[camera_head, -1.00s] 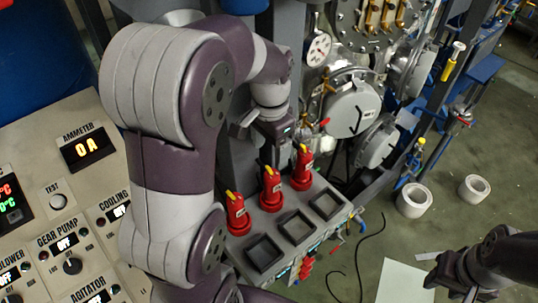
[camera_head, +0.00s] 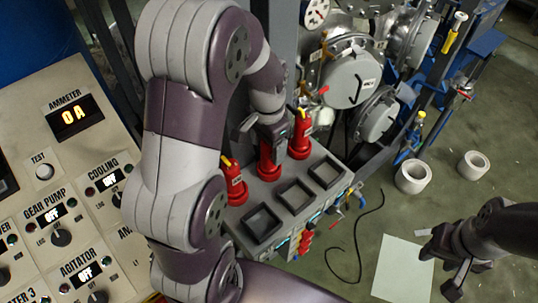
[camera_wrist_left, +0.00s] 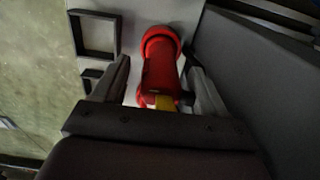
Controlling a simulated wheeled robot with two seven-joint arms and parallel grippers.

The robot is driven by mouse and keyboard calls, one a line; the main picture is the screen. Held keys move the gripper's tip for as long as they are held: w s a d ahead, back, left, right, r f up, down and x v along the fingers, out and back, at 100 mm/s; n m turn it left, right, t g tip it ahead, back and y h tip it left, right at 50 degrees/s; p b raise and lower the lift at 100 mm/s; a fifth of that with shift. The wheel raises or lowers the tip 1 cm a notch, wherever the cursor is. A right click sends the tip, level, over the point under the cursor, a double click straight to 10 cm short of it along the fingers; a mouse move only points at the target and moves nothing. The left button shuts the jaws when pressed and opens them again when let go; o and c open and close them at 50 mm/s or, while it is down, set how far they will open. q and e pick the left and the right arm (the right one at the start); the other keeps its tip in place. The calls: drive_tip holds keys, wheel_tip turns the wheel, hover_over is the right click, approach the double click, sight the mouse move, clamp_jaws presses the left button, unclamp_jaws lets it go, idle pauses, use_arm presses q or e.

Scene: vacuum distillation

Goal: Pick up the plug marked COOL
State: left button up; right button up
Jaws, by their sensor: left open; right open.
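Three red plugs stand in a row on a grey socket box: a left plug (camera_head: 233,184), a middle plug (camera_head: 268,163) and a right plug (camera_head: 299,145). Their labels are too small to read, so I cannot tell which is marked COOL. My left gripper (camera_head: 271,138) is open at the top of the middle plug and hides part of it. In the left wrist view one red plug (camera_wrist_left: 160,68) with a yellow tip lies between the open fingers, with no clear grip on it. My right gripper (camera_head: 441,270) is open and empty at the lower right.
The socket box (camera_head: 236,220) has several empty square recesses in front of the plugs. A control panel (camera_head: 85,185) is at left. Pipework and gauges stand behind. Two white rings (camera_head: 412,177) and a white sheet (camera_head: 402,268) lie on the floor at right.

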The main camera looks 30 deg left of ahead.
use_arm(q)
drive_tip(key=shift+w+f, duration=0.1)
drive_tip(key=shift+w, duration=0.05)
clamp_jaws()
